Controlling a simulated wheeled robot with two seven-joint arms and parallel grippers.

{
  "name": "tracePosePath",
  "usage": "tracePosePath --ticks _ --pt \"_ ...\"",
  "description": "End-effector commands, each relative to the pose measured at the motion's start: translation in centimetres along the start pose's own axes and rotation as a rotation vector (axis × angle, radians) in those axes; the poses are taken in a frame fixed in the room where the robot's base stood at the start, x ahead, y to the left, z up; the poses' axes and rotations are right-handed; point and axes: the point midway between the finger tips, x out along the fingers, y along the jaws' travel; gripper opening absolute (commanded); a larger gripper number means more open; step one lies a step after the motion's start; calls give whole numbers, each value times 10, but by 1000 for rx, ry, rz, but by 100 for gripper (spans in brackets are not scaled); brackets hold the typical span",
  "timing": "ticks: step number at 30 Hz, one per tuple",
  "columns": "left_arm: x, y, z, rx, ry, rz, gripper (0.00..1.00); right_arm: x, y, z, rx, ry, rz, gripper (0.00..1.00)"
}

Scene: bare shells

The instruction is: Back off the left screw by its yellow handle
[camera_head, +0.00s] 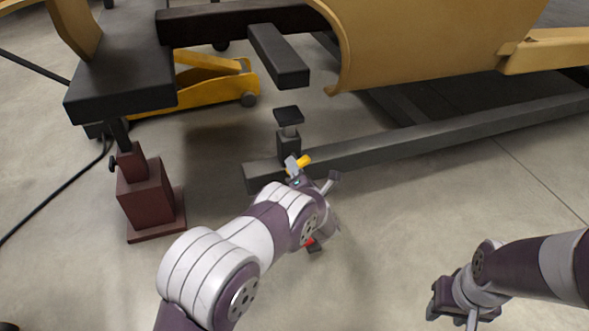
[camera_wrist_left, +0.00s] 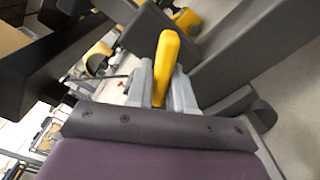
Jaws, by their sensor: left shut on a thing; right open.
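The yellow handle (camera_head: 303,161) shows at the tip of my left gripper (camera_head: 299,168) in the head view. In the left wrist view the yellow handle (camera_wrist_left: 166,66) stands between the two grey fingers of my left gripper (camera_wrist_left: 162,85), which is shut on it. Behind it in the head view is the left screw (camera_head: 289,131), a short dark post with a square black pad on top, beside the end of a long grey beam. The wrist and gripper hide part of its base. My right gripper (camera_head: 452,308) is open and empty, low at the right.
A dark red jack stand (camera_head: 146,193) stands on the left under a black block (camera_head: 122,85). A yellow floor jack (camera_head: 215,85) lies behind. The long grey beam (camera_head: 420,142) runs to the right below a tan body shell (camera_head: 420,40). A small red object (camera_head: 311,243) lies partly hidden below my left wrist. Floor at centre right is clear.

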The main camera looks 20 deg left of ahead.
Motion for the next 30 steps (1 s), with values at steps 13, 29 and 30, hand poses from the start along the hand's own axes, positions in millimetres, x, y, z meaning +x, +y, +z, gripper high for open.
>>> tracePosePath --ticks 13,29,30 --pt "-1 -8 -1 -419 0 -1 0 18 0 2 0 0 0 43" --pt "-1 -12 2 -876 0 -2 0 42 0 5 0 0 0 43" --pt "-1 -12 3 -902 0 -2 0 43 0 5 0 0 0 43"
